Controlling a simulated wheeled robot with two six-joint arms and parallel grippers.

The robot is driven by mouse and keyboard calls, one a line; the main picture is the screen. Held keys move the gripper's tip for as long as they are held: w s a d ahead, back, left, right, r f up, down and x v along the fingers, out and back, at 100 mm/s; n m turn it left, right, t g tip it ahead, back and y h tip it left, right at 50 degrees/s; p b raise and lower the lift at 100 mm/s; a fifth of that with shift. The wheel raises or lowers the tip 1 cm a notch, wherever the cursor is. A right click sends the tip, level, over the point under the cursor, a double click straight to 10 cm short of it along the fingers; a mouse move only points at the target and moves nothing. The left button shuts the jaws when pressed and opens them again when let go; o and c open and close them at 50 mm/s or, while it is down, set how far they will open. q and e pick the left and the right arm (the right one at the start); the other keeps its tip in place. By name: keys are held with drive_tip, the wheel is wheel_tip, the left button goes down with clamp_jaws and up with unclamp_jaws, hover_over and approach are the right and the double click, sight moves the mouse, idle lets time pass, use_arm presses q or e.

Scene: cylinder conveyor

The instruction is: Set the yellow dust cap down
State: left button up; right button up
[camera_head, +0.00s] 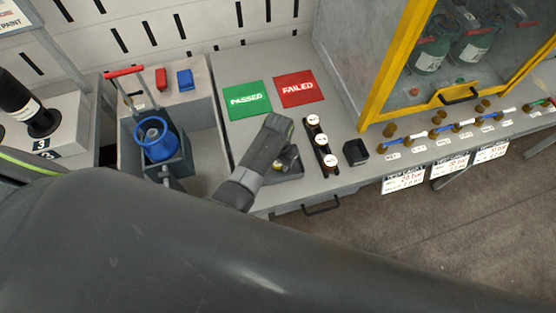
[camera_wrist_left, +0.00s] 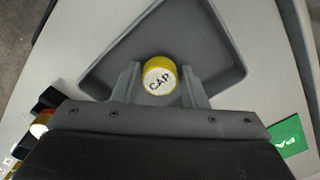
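The yellow dust cap (camera_wrist_left: 160,76), round with a white top marked CAP, is between the two fingers of my left gripper (camera_wrist_left: 160,84) in the left wrist view. The fingers appear to press on its sides. Beneath it is a dark grey tray (camera_wrist_left: 222,48); whether the cap touches the tray floor I cannot tell. In the head view my left gripper (camera_head: 287,150) is over the tray (camera_head: 292,174), and a small yellow part of the cap (camera_head: 283,165) shows beside it. My right gripper is not in view.
A green PASSED mat (camera_head: 247,99) and a red FAILED mat (camera_head: 295,89) lie behind the tray. A black rack (camera_head: 320,144) with white-topped round items stands right of it, beside a small black box (camera_head: 355,152). A blue-collared cylinder (camera_head: 155,140) stands at left.

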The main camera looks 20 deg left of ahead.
use_arm(q)
drive_tip(key=shift+o, duration=1.2)
drive_tip(key=shift+r, duration=0.15)
wheel_tip(320, 180, up, 12)
